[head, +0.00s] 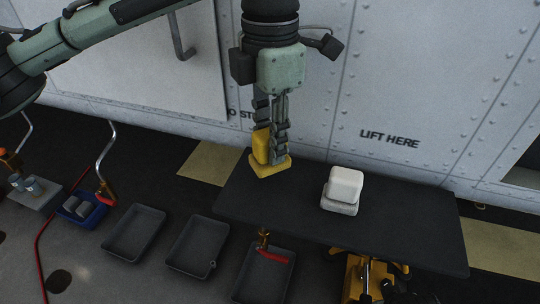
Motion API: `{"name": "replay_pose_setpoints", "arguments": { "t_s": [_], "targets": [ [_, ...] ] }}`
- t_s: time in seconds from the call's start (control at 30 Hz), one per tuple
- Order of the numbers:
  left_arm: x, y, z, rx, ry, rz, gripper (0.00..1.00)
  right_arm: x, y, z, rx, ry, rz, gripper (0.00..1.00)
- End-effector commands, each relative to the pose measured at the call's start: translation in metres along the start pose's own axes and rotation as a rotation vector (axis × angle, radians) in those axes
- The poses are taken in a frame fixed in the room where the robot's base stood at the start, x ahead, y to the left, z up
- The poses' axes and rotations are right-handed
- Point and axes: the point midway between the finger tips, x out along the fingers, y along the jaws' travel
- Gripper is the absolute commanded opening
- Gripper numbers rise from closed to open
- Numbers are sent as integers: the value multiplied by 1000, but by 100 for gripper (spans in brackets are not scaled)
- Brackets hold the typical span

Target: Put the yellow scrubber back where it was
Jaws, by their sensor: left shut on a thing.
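The yellow scrubber (270,168) has a flat square base and an upright yellow part above it. My left gripper (271,140) points down from above and is shut on the scrubber's upper part, which the fingers partly hide. The scrubber is over the far left end of the dark table (400,232); I cannot tell whether its base touches the top. My right gripper is not in view.
A white block on a pale grey base (343,190) stands mid-table. Grey trays (132,233) and a blue bin (80,208) holding grey items sit on the left. The riveted white wall (400,90) rises behind. The table's right part is clear.

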Motion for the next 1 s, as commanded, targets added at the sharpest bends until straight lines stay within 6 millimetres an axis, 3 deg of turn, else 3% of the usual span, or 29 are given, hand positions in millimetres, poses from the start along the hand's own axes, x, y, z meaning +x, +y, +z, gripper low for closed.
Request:
{"name": "replay_pose_setpoints", "arguments": {
  "t_s": [0.37, 0.67, 0.7, 0.87, 1.0],
  "targets": [
    [40, 2, 0, 0, 1, -1, 5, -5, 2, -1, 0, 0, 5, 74],
    [42, 1, 1, 0, -1, -1, 5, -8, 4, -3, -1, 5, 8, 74],
    [43, 1, 1, 0, -1, -1, 30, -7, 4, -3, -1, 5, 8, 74],
    [43, 1, 1, 0, -1, -1, 49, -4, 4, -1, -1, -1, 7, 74],
    [43, 1, 1, 0, -1, -1, 49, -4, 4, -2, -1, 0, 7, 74]
  ]
}}
